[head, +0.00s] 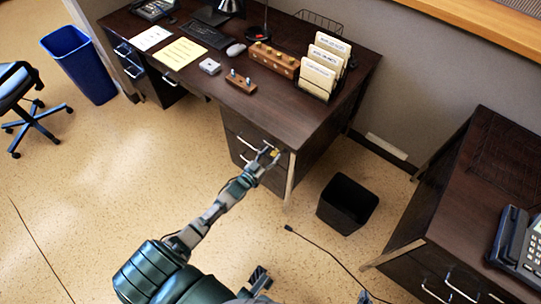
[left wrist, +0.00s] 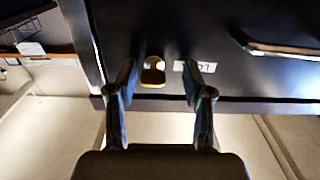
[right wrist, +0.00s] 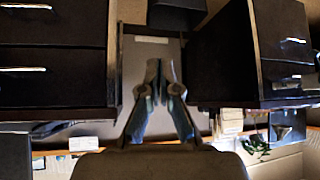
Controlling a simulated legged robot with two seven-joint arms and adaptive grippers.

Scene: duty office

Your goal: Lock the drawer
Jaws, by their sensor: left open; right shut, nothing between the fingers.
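The dark desk drawer (head: 240,124) is in the right pedestal of the desk, and its front looks flush. In the left wrist view its dark front (left wrist: 220,25) bears a metal handle (left wrist: 285,48). A small brass key (left wrist: 153,75) stands at the drawer front, left of a white label (left wrist: 202,67). My left gripper (head: 268,154) is at the drawer front. In the left wrist view its open fingers (left wrist: 159,78) stand either side of the key, with visible gaps. My right gripper (right wrist: 156,80) is shut and empty, away from the desk drawer.
A black waste bin (head: 347,205) stands on the floor right of the pedestal. A second desk (head: 470,185) with a phone (head: 520,240) is at the right. A cable (head: 325,255) lies on the floor.

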